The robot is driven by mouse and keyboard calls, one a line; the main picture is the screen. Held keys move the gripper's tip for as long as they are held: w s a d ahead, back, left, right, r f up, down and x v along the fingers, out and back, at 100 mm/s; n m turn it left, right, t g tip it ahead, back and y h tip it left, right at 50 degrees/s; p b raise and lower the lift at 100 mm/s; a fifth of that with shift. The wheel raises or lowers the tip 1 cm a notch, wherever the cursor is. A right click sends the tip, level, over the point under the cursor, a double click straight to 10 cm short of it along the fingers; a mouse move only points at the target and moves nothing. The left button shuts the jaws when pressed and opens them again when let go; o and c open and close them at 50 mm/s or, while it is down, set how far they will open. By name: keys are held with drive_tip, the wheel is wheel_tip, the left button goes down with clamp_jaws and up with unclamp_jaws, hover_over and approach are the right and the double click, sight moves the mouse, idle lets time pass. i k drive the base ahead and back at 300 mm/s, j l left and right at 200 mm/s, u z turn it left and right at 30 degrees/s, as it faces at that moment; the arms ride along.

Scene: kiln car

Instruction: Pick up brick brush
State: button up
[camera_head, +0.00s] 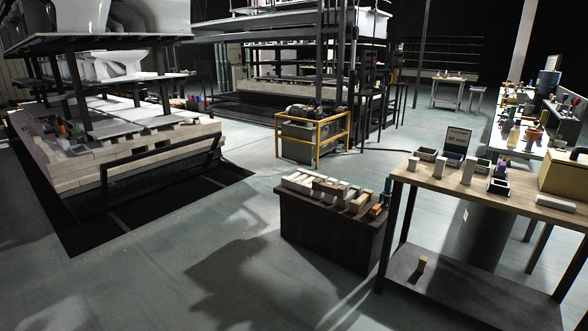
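I cannot single out the brick brush with certainty at this distance. A small tan upright object (421,264) stands on the lower shelf of the workbench at the right; it is too small to identify. A small brown-orange piece (376,210) lies at the right end of the dark block stand, next to pale bricks (318,187); I cannot tell if it is a brush. My gripper is not in view.
The dark block stand (325,230) sits left of the wooden-topped workbench (500,190), which holds small bins, blocks and a tan case (565,177). A yellow-railed machine (312,137) stands behind. The loaded kiln car (130,160) is at left, beside a dark floor pit. Open floor (200,260) lies in front.

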sight(376, 209)
drive_tip(key=i+j+u, duration=0.1)
drive_tip(key=i+u, duration=0.15)
drive_tip(key=i, duration=1.6)
drive_tip(key=i+j+z, duration=0.15)
drive_tip(key=i+z, duration=0.25)
drive_tip(key=i, duration=0.2)
drive_tip(key=i+j+z, duration=0.4)
drive_tip(key=i, duration=0.15)
drive_tip(key=i+j+z, duration=0.75)
drive_tip(key=i+j, duration=0.2)
drive_tip(key=j, duration=0.05)
